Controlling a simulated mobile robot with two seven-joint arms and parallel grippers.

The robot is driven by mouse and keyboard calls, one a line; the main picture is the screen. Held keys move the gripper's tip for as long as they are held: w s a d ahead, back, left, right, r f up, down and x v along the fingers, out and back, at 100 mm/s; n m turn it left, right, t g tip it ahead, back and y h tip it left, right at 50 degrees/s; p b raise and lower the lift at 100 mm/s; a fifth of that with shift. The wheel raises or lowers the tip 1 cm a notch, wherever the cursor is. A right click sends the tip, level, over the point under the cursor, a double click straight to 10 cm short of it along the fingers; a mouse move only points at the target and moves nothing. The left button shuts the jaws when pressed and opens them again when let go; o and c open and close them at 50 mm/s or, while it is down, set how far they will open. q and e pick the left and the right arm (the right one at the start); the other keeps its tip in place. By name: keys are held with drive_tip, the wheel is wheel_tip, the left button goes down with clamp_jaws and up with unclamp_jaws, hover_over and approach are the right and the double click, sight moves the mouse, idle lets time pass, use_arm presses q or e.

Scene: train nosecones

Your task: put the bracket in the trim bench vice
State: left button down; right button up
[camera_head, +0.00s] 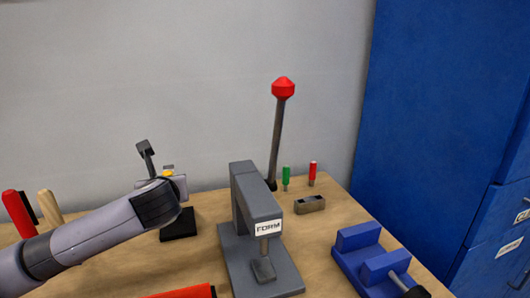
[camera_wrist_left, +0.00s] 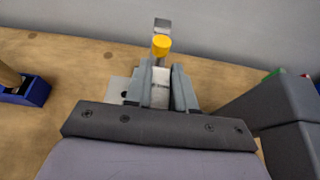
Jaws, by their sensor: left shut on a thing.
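My left gripper (camera_wrist_left: 162,82) is shut on a light grey metal piece, seemingly the bracket (camera_wrist_left: 118,90), whose plate with a dark hole shows beside the left finger. In the head view the gripper itself is mostly hidden behind my wrist, and part of a grey plate (camera_head: 180,184) shows past it. A yellow-tipped part (camera_wrist_left: 161,44) stands just beyond the fingers; I cannot tell whether the bracket touches it. A blue vice (camera_head: 358,239) with a dark screw handle sits on the bench at the right. Its jaws look empty. My right gripper is not in view.
A grey press labelled FORM (camera_head: 257,205) with a tall red-knobbed lever (camera_head: 278,130) stands between my left arm and the vice. A black base (camera_head: 178,226) is below my wrist. A small grey block (camera_head: 310,205) and green and red pegs stand behind. Blue cabinets (camera_head: 450,120) are at right.

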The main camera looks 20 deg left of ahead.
use_arm(q)
drive_tip(key=s+d+f+m+t+h, duration=0.1)
drive_tip(key=s+d+m+h, duration=0.3)
drive_tip(key=d, duration=0.6)
drive_tip(key=s+d+f+m+t+h, duration=0.2)
drive_tip(key=s+d+f+m+h, duration=0.1)
drive_tip(key=d, duration=0.7)
drive_tip(key=shift+s+d+f+m+h, duration=0.25)
drive_tip(key=shift+s+d+m+h, duration=0.2)
drive_tip(key=shift+s+h, duration=0.4)
drive_tip(key=shift+a, duration=0.2)
